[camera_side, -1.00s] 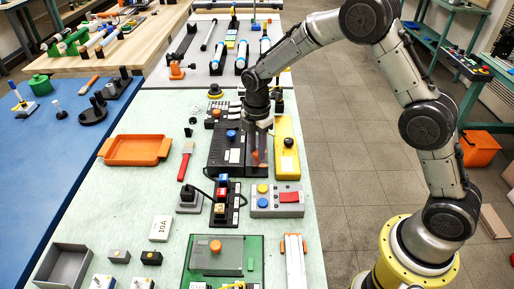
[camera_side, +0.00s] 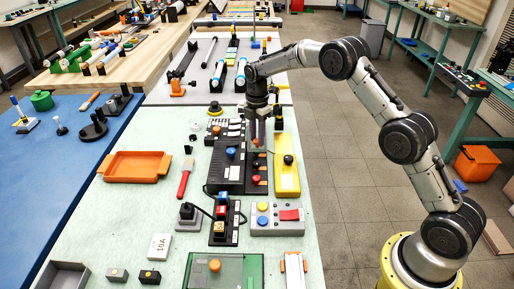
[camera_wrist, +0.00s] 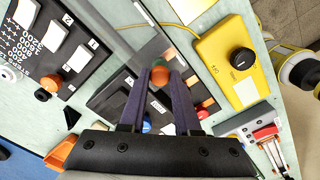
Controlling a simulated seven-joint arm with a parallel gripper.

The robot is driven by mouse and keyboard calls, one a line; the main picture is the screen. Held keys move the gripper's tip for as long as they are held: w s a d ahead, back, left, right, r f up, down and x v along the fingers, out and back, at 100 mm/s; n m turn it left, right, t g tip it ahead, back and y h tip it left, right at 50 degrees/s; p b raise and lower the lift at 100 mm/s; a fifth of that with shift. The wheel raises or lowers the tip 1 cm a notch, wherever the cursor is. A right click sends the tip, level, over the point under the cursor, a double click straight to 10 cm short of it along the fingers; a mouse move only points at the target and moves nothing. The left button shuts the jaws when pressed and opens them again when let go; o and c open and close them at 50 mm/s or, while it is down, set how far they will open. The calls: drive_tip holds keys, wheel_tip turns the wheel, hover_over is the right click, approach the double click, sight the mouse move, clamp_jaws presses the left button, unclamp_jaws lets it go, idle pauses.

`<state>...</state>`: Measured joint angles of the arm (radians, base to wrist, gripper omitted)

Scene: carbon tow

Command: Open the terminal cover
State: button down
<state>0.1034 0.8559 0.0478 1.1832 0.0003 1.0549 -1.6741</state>
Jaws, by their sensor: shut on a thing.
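In the side view my gripper (camera_side: 262,142) is above the right part of the black device (camera_side: 231,172), just left of the yellow box (camera_side: 286,170). In the wrist view my gripper (camera_wrist: 160,78) is shut on a small orange knob (camera_wrist: 160,72). The terminal cover (camera_wrist: 135,30) looks like a clear, greyish pane beyond the knob, seemingly raised; its edges are hard to make out. Dark terminal strips with orange and white parts (camera_wrist: 203,103) show beside the fingers. The fingers hide part of the device.
The yellow box (camera_wrist: 235,60) with a black knob stands close to the right. A grey box with coloured buttons (camera_side: 277,218) and a green clear-lidded case (camera_side: 222,270) lie nearer the front. An orange tray (camera_side: 136,167) stands left.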

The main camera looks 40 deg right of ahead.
drive_tip(key=shift+w+d+r, duration=0.1)
drive_tip(key=shift+w+d, duration=1.65)
drive_tip(key=c, duration=0.6)
unclamp_jaws()
wheel_tip(320, 180, up, 14)
drive_tip(key=shift+a, duration=0.15)
